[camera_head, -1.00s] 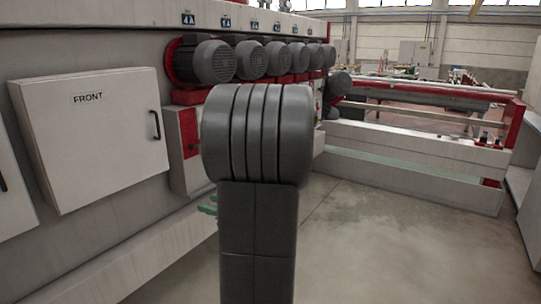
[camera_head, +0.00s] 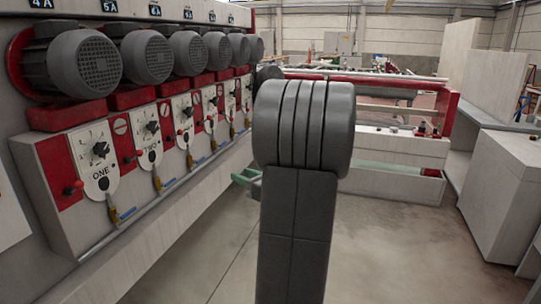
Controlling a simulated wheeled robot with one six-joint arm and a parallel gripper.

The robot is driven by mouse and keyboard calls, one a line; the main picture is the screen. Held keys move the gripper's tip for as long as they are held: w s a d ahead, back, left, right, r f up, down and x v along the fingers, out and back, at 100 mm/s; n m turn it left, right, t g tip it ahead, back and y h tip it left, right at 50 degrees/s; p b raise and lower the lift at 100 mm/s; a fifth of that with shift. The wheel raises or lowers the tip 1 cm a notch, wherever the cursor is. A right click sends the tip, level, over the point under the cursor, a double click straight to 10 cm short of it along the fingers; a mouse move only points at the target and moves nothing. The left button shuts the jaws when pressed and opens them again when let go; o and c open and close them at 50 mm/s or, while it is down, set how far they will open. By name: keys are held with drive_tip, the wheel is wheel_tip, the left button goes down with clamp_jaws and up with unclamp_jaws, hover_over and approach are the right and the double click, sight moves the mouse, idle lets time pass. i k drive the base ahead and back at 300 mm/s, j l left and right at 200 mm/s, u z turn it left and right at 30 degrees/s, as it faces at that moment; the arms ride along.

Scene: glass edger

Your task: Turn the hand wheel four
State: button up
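A row of white control panels runs along the machine on the left, each with a dark hand wheel or knob on its face. The nearest reads ONE (camera_head: 95,160) and the one after it reads TWO (camera_head: 152,142). The fourth panel along the row (camera_head: 209,110) has a small dark knob, but its lettering is too small to read. My gripper is not in view. Only a thick grey part of my own arm shows, standing right of the panels in the picture.
Grey motors (camera_head: 72,62) jut out above the panels. A low white frame with red ends (camera_head: 395,178) crosses the back. White cabinets (camera_head: 505,190) stand at right. The floor (camera_head: 390,250) between is clear.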

sight(215, 100)
drive_tip(key=i, duration=1.7)
drive_tip(key=i+l+u, duration=0.2)
drive_tip(key=i, duration=0.35)
drive_tip(key=i+l+u, duration=0.25)
drive_tip(key=i, duration=0.3)
drive_tip(key=i+l+u, duration=0.2)
drive_tip(key=i, duration=0.3)
